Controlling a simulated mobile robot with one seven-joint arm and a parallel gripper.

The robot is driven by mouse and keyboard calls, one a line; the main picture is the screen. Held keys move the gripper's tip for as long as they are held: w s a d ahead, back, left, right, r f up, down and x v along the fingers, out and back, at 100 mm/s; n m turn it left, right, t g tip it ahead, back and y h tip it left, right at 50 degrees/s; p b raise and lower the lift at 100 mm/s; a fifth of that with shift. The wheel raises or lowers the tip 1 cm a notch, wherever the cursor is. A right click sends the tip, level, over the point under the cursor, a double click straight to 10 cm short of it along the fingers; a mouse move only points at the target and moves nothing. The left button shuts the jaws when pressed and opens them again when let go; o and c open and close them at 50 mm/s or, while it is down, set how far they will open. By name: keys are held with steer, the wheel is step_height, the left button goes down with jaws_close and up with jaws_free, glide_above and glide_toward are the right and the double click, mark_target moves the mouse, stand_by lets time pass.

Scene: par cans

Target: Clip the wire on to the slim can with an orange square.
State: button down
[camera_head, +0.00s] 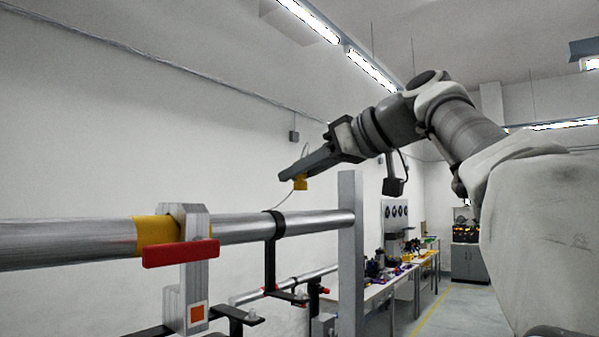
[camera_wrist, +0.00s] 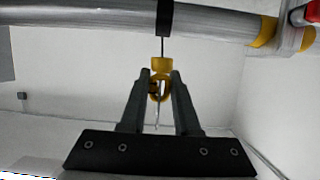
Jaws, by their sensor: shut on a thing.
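The orange square (camera_head: 197,314) is on a pale metal clamp (camera_head: 196,270) hanging from the horizontal pipe at lower left in the head view. Below the clamp only part of a black bracket shows; the can's body is out of frame. My gripper (camera_head: 299,178) is shut on a yellow clip (camera_wrist: 161,66), up and to the right of that clamp. In the wrist view the clip sits between the fingertips (camera_wrist: 160,86). A thin dark wire (camera_wrist: 162,46) runs from the clip to a black band (camera_wrist: 164,16) around the pipe.
The pipe (camera_head: 310,221) carries a yellow collar (camera_head: 157,236) and a red handle (camera_head: 181,253) beside the clamp. A black arm hangs below the band. A metal post (camera_head: 349,260) stands to the right, with a lower pipe (camera_head: 311,276) behind. Air above the pipe is free.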

steer(key=shift+f+b, duration=6.25)
steer(key=shift+f, duration=0.9)
steer(key=shift+s, duration=0.1)
steer(key=shift+s+a+f+b, duration=0.1)
steer(key=shift+s+a+b, duration=0.65)
steer(key=shift+s+a, duration=0.5)
steer(key=shift+s+a+f+b, duration=0.1)
steer(key=shift+s+a+b, duration=0.7)
steer(key=shift+s, duration=0.65)
steer(key=shift+s+a+f+b, duration=0.1)
steer(key=shift+s+a+b, duration=0.55)
steer(key=shift+s+a, duration=0.65)
